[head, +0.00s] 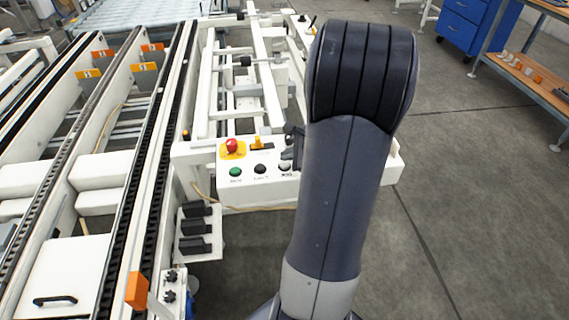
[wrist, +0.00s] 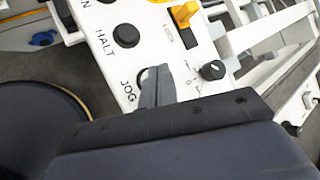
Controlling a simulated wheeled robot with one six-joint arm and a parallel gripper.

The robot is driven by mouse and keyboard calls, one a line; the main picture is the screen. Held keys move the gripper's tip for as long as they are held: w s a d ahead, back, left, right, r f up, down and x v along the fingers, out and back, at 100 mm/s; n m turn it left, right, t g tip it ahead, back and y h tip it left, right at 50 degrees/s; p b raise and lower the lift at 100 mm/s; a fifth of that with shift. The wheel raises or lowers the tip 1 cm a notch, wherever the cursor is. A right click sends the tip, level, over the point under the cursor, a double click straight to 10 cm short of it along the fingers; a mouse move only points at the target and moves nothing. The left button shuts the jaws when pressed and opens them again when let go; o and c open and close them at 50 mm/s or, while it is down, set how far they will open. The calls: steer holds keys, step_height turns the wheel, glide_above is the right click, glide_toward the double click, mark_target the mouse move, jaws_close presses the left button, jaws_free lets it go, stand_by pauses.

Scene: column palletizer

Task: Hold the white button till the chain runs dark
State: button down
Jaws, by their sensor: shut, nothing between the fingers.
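The white button (wrist: 143,76), beside the word JOG, is mostly covered by my gripper (wrist: 155,76) in the wrist view; only a pale edge shows. In the head view the white button (head: 285,168) is at the right of the lower button row, just below my gripper (head: 292,155). My gripper is shut, with its tip over the button. I cannot tell whether it presses the button down. Dark chains (head: 128,205) run along the conveyor rails at the left of the head view; they look black where visible.
The white panel (head: 205,183) also carries a green button (head: 235,172), a black HALT button (wrist: 126,35), a red mushroom button (head: 232,146) and a yellow switch (wrist: 185,13). A black knob (wrist: 212,70) sits close right of my gripper. Open floor (head: 460,220) lies at the right.

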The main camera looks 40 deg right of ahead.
stand_by(0.4)
steer(key=shift+f+b, duration=0.45)
steer(key=shift+b, duration=0.05)
steer(key=shift+f+b, duration=0.45)
stand_by(6.7)
